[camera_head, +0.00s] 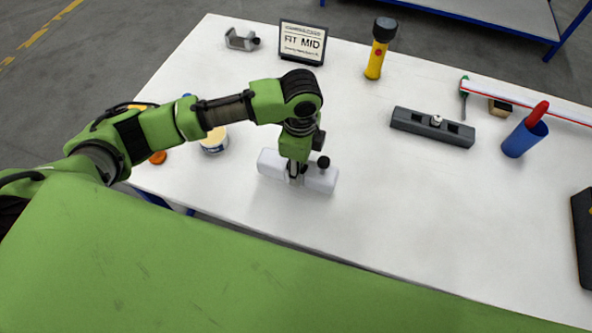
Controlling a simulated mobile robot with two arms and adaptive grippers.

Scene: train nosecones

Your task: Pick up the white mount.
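The white mount (270,164) is a long pale block lying near the front edge of the white table (420,220). A black knob stands on its right part. My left gripper (295,178) points down at the middle of the mount, and its fingers overlap the block there. The fingertips are small and partly hidden, so I cannot tell whether they are closed on it or only around it. The mount appears to be at table level. My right gripper is not in view.
A sign reading "FIT MID" (302,42), a grey clamp (241,40) and a yellow flashlight (376,60) stand at the back. A dark grey slotted block (432,128) and a blue cup (523,138) are on the right. A round tin (214,142) is left.

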